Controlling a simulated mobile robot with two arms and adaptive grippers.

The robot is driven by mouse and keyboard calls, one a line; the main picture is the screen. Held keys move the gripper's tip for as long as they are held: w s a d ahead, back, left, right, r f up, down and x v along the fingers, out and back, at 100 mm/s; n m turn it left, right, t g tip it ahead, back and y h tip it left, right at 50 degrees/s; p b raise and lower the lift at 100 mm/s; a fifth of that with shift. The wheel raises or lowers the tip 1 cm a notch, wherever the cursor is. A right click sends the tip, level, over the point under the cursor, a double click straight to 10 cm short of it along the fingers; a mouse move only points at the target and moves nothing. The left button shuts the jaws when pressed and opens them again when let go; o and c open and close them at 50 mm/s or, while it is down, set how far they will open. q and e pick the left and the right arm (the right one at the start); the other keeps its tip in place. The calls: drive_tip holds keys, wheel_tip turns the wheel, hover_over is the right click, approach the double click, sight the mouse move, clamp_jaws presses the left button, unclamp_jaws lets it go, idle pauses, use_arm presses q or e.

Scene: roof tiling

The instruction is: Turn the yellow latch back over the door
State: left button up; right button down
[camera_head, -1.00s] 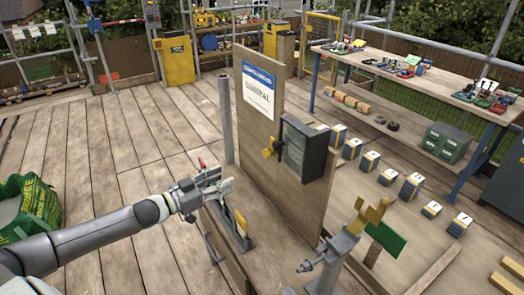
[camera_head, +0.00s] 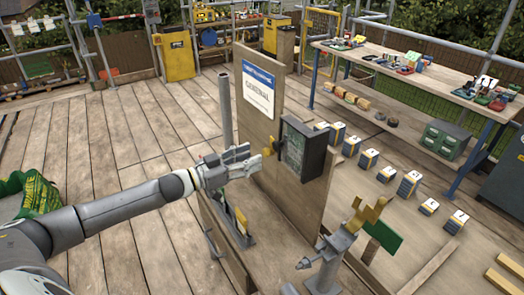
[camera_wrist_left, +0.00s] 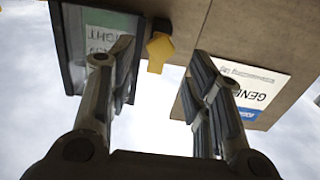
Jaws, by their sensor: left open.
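The yellow latch (camera_head: 270,146) is on the wooden board beside the left edge of a dark box with a grey-green door (camera_head: 294,146). In the left wrist view the latch (camera_wrist_left: 159,51) hangs from a dark pivot, beside the door (camera_wrist_left: 100,32) and not across its face. The door looks closed. My left gripper (camera_head: 248,156) is open, with its fingertips just left of the latch. In the left wrist view the latch shows between the two fingers (camera_wrist_left: 165,68); I cannot tell whether either touches it. My right gripper is out of view.
A sign (camera_head: 258,90) is on the upright board, left of the box. A grey post (camera_head: 225,108) stands close behind my left gripper. A grey vise-like fixture (camera_head: 330,262) is at lower right. Several small blocks lie on the right, before a workbench (camera_head: 440,85).

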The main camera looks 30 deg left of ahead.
sight(264, 152)
use_arm(q)
drive_tip(key=p+x, duration=0.1)
drive_tip(key=x, duration=0.2)
drive_tip(key=shift+w+r, duration=0.1)
drive_tip(key=shift+w, duration=0.05)
drive_tip(key=shift+x, duration=0.85)
drive_tip(key=shift+d, duration=0.1)
drive_tip(key=shift+c, duration=0.5)
drive_tip(key=c, duration=0.9)
